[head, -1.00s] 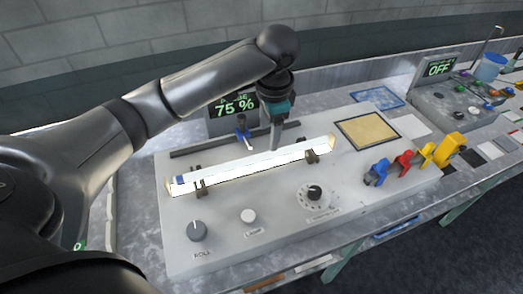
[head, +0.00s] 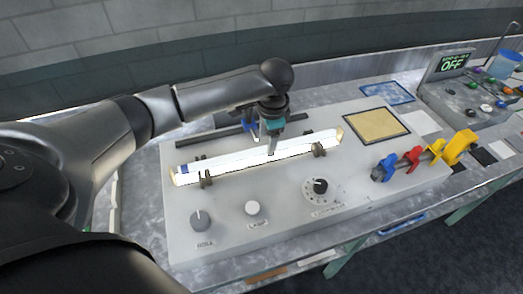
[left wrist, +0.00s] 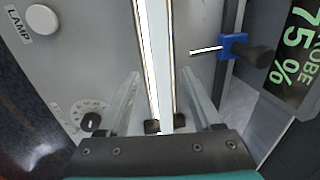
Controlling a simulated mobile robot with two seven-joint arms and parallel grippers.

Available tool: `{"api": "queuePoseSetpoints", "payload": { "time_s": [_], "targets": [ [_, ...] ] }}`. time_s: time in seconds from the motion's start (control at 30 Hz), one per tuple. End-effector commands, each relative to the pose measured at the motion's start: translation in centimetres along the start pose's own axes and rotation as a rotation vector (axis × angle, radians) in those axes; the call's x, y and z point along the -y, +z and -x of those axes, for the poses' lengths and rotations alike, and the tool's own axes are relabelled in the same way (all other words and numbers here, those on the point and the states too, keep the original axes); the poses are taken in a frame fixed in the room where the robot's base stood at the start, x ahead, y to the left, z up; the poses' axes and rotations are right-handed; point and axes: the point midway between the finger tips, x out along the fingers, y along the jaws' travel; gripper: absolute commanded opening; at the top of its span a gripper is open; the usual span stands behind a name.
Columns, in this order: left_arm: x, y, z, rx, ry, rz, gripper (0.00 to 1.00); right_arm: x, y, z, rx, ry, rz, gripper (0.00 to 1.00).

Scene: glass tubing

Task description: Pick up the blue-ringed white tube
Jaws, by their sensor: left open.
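The white tube (head: 230,161) with a blue ring (head: 185,169) near its left end lies across two small dark supports on the grey apparatus in the head view. In the left wrist view the tube (left wrist: 155,60) runs up the middle of the picture, between my two fingers. My left gripper (head: 271,146) points down at the tube, right of its middle. Its fingers (left wrist: 165,95) are open, one on each side of the tube, with a gap visible on both sides. The blue ring is not seen in the left wrist view. My right gripper is not in view.
The apparatus has a roll knob (head: 200,220), a lamp button (head: 253,208) and a dial (head: 320,186) in front of the tube. A blue probe clamp (left wrist: 232,45) sits on a rail behind it. Red, blue and yellow clamps (head: 413,155) stand at the right.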

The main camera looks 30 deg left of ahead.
Motion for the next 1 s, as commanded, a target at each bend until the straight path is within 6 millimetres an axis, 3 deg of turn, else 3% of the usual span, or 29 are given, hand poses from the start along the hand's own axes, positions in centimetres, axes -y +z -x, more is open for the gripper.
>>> {"api": "queuePoseSetpoints", "payload": {
  "time_s": [0.2,0.5,1.0],
  "targets": [
    [0.1,0.2,-3.1,0.001,0.002,0.0,0.66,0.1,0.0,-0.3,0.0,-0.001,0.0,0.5],
    [0.1,0.1,-3.5,-0.001,0.0,-0.001,0.66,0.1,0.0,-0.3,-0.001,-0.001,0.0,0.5],
    [0.1,0.1,-3.4,-0.001,0.0,0.0,0.1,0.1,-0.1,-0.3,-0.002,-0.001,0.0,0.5]
  ]
}}
